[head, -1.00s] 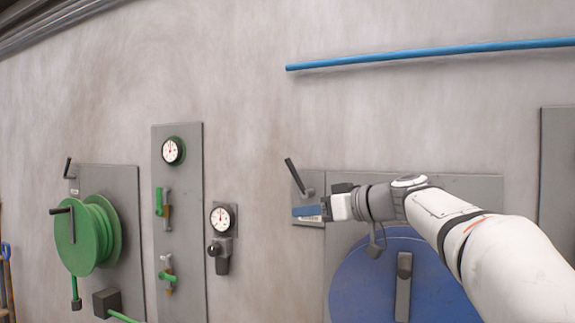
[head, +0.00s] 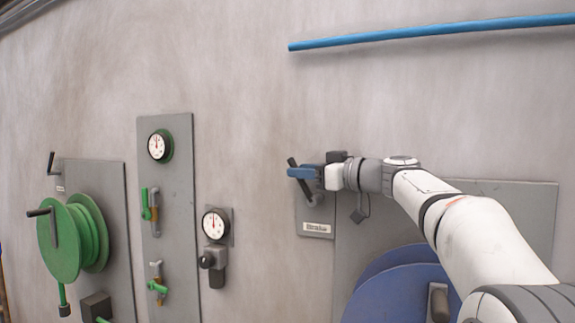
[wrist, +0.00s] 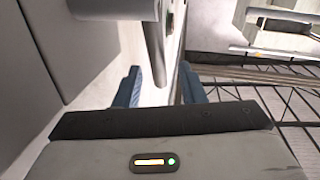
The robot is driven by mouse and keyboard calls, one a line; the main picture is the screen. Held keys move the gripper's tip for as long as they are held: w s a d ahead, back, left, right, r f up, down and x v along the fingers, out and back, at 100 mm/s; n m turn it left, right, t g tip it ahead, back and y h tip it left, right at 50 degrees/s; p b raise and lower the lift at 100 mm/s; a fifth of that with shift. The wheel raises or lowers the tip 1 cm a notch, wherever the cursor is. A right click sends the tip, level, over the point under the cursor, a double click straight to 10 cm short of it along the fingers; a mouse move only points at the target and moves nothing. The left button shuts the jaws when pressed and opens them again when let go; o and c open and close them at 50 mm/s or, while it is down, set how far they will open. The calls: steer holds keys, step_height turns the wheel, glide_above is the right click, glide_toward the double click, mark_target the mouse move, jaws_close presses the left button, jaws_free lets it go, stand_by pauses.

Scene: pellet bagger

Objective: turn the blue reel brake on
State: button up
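The blue reel (head: 395,295) is on a grey wall panel at the lower right, partly hidden by my arm. Its dark brake lever (head: 292,163) tilts up and to the left, above a white "Brake" label (head: 317,227). My gripper (head: 296,173) is at the lever, and its blue fingers cover the lever's middle in the head view. In the wrist view my gripper (wrist: 160,88) is open, with its two blue fingers apart.
A green reel (head: 62,243) with its own lever is at the far left. A panel with a gauge (head: 158,145) and green valves, and a second gauge (head: 214,224), are between the reels. A blue pipe (head: 430,32) runs along the wall above my arm.

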steer(key=p+x, duration=0.1)
steer(key=x, duration=0.3)
steer(key=shift+w+d, duration=0.1)
steer(key=shift+d, duration=0.05)
steer(key=shift+a+f, duration=0.1)
steer(key=shift+a, duration=0.15)
steer(key=shift+c, duration=0.5)
jaws_close()
